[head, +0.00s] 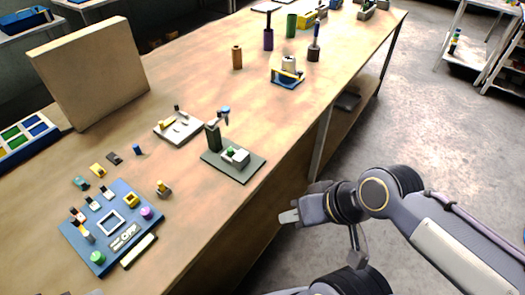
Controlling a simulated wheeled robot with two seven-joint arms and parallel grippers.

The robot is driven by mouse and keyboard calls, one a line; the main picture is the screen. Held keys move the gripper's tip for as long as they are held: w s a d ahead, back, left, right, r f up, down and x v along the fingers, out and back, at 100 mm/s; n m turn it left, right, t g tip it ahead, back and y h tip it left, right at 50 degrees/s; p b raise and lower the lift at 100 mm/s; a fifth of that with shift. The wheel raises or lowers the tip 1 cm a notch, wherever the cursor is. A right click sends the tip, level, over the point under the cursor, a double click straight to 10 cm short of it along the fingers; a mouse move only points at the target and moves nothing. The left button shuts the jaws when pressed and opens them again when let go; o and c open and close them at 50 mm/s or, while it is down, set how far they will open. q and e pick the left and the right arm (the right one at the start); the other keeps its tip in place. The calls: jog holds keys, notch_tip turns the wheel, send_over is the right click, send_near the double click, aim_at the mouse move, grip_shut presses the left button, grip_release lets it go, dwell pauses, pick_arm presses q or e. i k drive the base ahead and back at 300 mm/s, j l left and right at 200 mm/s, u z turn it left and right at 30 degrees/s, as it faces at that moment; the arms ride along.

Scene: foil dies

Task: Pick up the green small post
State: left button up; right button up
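Several green things are in view, and I cannot tell for sure which is the small post. A short green round piece (98,257) sits on the near corner of the blue board (78,236) at the lower left. A taller green cylinder (291,25) stands upright at the far end of the table. A small green piece (230,152) shows on the dark green press stand (247,171). My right gripper (288,217) is beyond the table's right edge, apart from all of them. Its finger opening is not clear. My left gripper is not in view.
The wooden table (190,190) holds a large tan panel (90,72), a pale plate with small parts (188,130), and an orange cylinder (237,57). A purple cylinder (268,40) and a blue-based fixture (287,80) stand farther back. Shelves (460,45) stand at the right.

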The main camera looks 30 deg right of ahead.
aim_at(231, 151)
jog(key=l+z, duration=0.1)
jog(key=z, duration=0.45)
jog(key=i+l, duration=0.3)
jog(key=l, duration=0.2)
jog(key=i+l+u, duration=0.15)
jog(key=l+u, duration=0.15)
jog(key=i+l+u, duration=0.1)
jog(key=l+u, duration=0.2)
jog(key=i+l+u, duration=0.1)
jog(key=l+u, duration=0.15)
jog(key=l, duration=0.15)
jog(key=l+u, duration=0.3)
jog(key=u, duration=0.9)
jog(key=l, duration=0.1)
